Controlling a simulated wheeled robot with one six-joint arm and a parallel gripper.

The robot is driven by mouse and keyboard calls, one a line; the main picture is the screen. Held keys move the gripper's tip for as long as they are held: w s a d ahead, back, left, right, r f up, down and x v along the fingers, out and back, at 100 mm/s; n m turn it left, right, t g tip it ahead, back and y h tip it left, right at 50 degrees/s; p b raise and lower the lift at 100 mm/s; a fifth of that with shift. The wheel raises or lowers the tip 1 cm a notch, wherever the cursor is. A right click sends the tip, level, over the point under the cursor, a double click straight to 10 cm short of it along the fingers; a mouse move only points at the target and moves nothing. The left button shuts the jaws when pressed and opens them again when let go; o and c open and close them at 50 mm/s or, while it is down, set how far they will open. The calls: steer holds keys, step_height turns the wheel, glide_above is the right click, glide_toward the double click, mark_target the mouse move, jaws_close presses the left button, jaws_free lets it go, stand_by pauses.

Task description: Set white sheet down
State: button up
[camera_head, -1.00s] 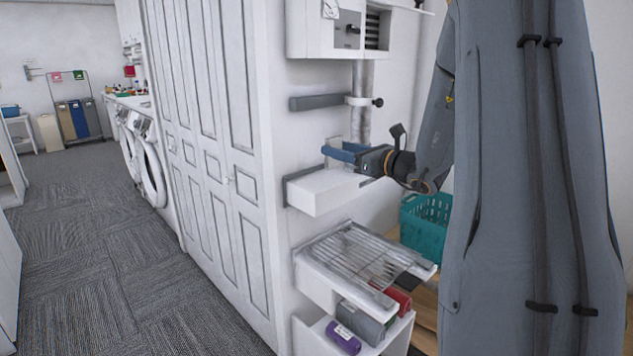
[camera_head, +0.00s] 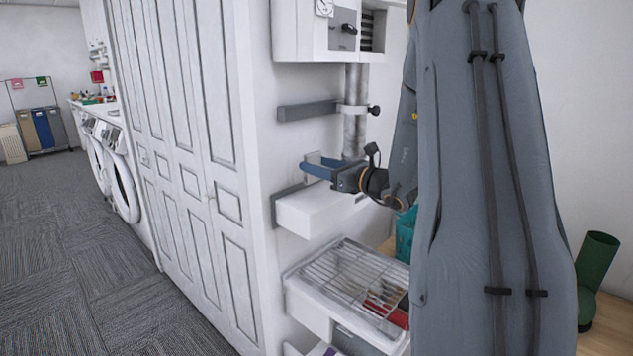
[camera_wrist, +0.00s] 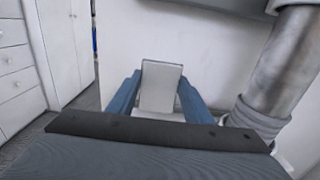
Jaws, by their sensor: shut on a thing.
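My gripper (camera_wrist: 160,96) is shut on a small white sheet (camera_wrist: 161,86), which stands between the two blue fingers in the wrist view. In the head view my gripper (camera_head: 318,167) is above a white wall shelf (camera_head: 318,210), and a pale edge of the sheet (camera_head: 313,158) shows by the fingers. The sheet's lower end is hard to make out in the wrist view. I cannot tell whether it touches anything below.
A metal pipe (camera_head: 356,110) runs down close behind my gripper. A wire rack (camera_head: 345,273) lies on a lower shelf. A teal basket (camera_head: 405,235) is partly hidden by my arm. Carpet at left (camera_head: 70,250) is clear.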

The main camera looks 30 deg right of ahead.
mark_target(315, 179)
steer(key=shift+f+p, duration=0.3)
steer(key=shift+f, duration=1.9)
steer(key=shift+f, duration=0.15)
steer(key=o, duration=1)
